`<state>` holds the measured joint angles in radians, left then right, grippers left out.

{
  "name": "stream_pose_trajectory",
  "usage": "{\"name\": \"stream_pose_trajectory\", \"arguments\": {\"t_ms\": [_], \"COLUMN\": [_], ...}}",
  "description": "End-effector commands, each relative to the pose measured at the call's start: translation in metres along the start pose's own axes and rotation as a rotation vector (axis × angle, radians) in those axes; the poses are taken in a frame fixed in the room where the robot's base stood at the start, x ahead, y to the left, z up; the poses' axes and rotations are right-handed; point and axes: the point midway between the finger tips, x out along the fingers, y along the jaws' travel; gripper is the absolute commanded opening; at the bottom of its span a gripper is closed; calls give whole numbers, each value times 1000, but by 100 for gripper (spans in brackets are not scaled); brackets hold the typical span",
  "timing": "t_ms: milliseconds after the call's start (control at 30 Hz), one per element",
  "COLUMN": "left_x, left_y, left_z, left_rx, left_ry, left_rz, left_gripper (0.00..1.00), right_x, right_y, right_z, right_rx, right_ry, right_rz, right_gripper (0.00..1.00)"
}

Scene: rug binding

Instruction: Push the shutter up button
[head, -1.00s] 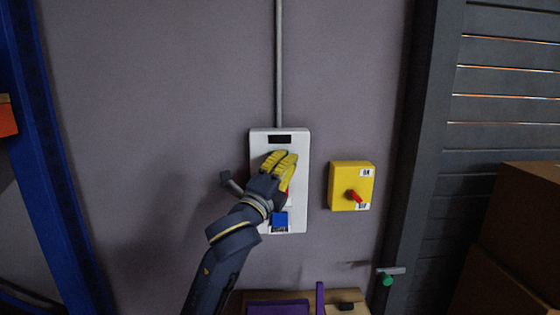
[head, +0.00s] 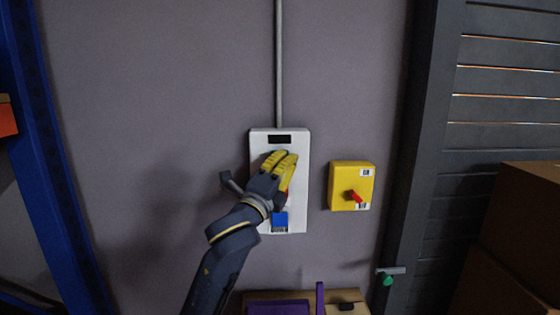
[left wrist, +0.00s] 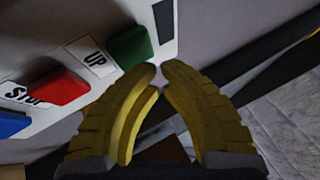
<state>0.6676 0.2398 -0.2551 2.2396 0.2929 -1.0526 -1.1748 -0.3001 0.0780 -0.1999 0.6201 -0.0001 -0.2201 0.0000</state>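The white control box (head: 300,145) is on the wall in the head view. In the left wrist view the green button (left wrist: 130,46) sits beside the UP label (left wrist: 92,57). The red button (left wrist: 60,90) beside the STOP label and a blue button (left wrist: 12,124) follow to its left. My left gripper (head: 285,156) is in front of the upper part of the box and hides the green button in the head view. In the left wrist view its yellow fingertips (left wrist: 159,70) are together, with nothing between them, close to the green button's edge. I cannot tell whether they touch it. My right gripper is out of view.
A yellow switch box (head: 340,192) with a red handle is right of the control box. A grey conduit (head: 279,65) runs above it. A blue rack post (head: 45,150) stands left, brown boxes (head: 520,235) right. A purple item (head: 278,308) lies below.

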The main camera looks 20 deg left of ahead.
Motion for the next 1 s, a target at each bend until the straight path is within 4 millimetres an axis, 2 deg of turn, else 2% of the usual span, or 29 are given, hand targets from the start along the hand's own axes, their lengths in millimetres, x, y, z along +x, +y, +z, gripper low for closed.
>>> {"name": "stream_pose_trajectory", "arguments": {"t_ms": [1000], "left_x": [8], "left_y": [4], "left_z": [4], "left_rx": [0], "left_ry": [0], "left_rz": [0], "left_gripper": [0], "right_x": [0], "right_y": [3], "right_z": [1], "right_rx": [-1], "right_ry": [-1], "right_rz": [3], "right_gripper": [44]}}
